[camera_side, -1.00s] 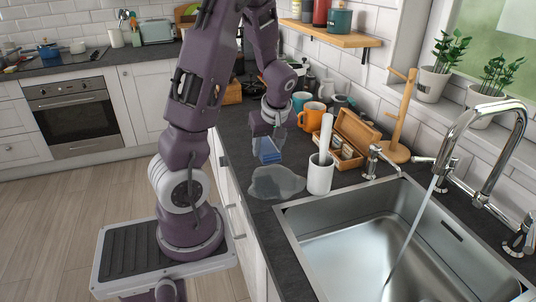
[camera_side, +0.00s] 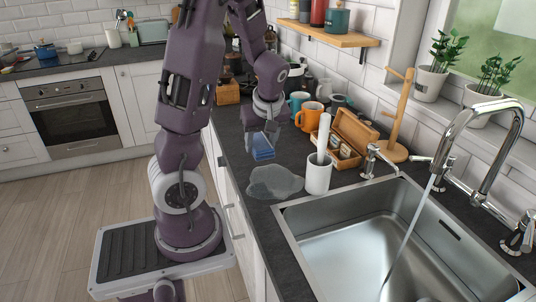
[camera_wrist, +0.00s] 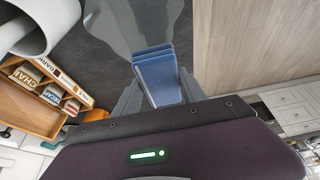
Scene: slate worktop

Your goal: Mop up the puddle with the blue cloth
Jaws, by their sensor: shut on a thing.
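The blue cloth (camera_side: 262,147) is folded and held in my gripper (camera_side: 262,136), just above the worktop. In the wrist view the cloth (camera_wrist: 158,75) sits between the two fingers of my gripper (camera_wrist: 158,90), which is shut on it. The puddle (camera_side: 275,182) is a clear, irregular patch on the slate worktop, in front of the cloth in the side view. In the wrist view the puddle (camera_wrist: 125,22) lies beyond the cloth's far end. The cloth appears apart from the puddle.
A white cylindrical holder (camera_side: 318,174) stands at the puddle's right edge. A wooden tea box (camera_side: 350,140) and an orange mug (camera_side: 309,116) stand behind it. The sink (camera_side: 385,240), with its tap running, is at the front right. The worktop's left edge is close to the puddle.

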